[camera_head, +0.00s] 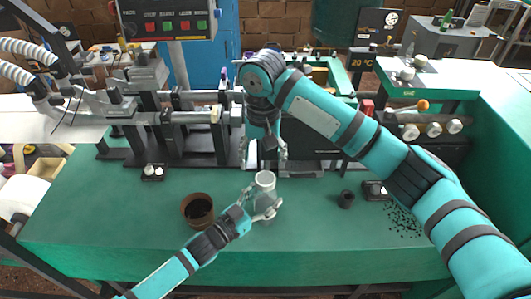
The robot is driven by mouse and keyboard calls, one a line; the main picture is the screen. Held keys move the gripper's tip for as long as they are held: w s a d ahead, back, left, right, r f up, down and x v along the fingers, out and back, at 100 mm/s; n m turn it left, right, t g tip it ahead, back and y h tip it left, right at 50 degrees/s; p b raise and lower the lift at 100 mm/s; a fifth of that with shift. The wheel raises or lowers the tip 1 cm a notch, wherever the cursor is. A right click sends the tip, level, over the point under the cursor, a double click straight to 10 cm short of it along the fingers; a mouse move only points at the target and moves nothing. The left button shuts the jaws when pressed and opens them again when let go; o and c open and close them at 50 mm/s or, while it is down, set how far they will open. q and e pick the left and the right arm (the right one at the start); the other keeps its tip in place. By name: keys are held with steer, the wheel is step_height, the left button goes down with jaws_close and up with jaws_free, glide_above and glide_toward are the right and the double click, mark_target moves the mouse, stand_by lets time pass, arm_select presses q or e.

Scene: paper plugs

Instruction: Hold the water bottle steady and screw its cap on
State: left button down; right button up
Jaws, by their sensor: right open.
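The clear water bottle (266,199) stands upright on the green bench, near the middle of its front half. A white cap (265,179) shows at its top; how far it is screwed down I cannot tell. My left gripper (262,208) comes in from the lower left, its fingers closed around the bottle's body. My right gripper (264,160) points down just above and behind the cap in the picture. Its fingers are spread and nothing shows between them.
A brown cup (198,209) stands left of the bottle on the green bench (110,220). Grey machinery (190,130) fills the back. The bench front is mostly clear.

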mark_target(266, 178)
steer(key=n, duration=0.4)
steer(key=shift+r+n, duration=0.2)
steer(key=shift+n, duration=0.1)
steer(key=n, duration=0.4)
steer(key=shift+d+r+n, duration=0.1)
steer(key=shift+n, duration=0.2)
steer(key=n, duration=0.4)
steer(key=shift+r, duration=0.15)
steer(key=n, duration=0.6)
steer(key=shift+d+r, duration=0.1)
steer(key=shift+d, duration=0.05)
steer(key=shift+f, duration=4)
